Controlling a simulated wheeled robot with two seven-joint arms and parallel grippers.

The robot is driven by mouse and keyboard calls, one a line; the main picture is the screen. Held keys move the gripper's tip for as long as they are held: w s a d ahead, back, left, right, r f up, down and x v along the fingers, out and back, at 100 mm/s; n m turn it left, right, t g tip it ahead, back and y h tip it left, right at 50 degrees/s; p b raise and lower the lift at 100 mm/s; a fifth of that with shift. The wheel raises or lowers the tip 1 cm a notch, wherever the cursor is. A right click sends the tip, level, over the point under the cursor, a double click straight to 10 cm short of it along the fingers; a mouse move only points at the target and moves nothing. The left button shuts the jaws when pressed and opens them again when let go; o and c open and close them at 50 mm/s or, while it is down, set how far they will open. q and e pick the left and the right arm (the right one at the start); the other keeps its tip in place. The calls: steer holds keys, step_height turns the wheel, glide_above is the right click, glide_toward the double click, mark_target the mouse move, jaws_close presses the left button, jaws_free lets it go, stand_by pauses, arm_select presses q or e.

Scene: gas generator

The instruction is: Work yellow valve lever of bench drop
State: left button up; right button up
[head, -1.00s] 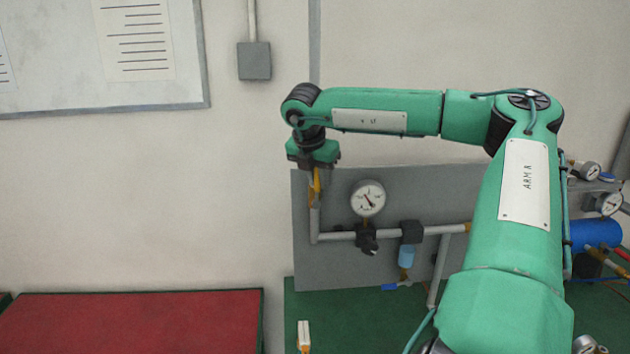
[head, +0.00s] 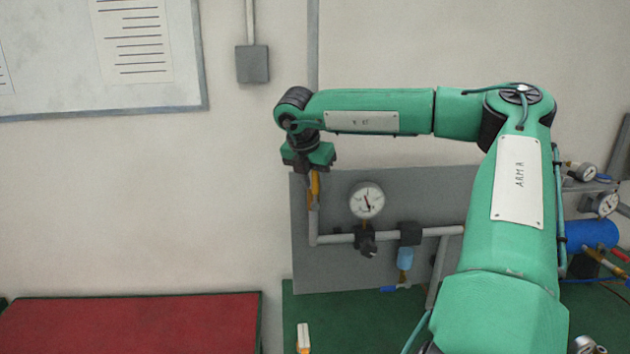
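The yellow valve lever (head: 315,187) stands upright at the top left of the pipework on the grey panel in the head view. My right gripper (head: 311,178) points down at the lever from above. Its fingers overlap the lever in the picture; they are small, and I cannot tell whether they are closed on it or only touching. The grey drop pipe (head: 313,225) runs down below the lever and turns right. A round white gauge (head: 367,200) sits on the pipe to the right. My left gripper is not in view.
A blue filter bowl (head: 405,259) and a blue handle (head: 390,289) hang below the pipe. A small cream and orange item (head: 303,337) is at the green bench's front. A red-topped surface (head: 130,325) lies left. My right arm hides the bench's middle right.

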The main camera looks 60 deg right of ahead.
steer(key=shift+r, duration=0.25)
steer(key=b+v, duration=0.5)
steer(key=v, duration=0.8)
steer(key=shift+a, duration=0.15)
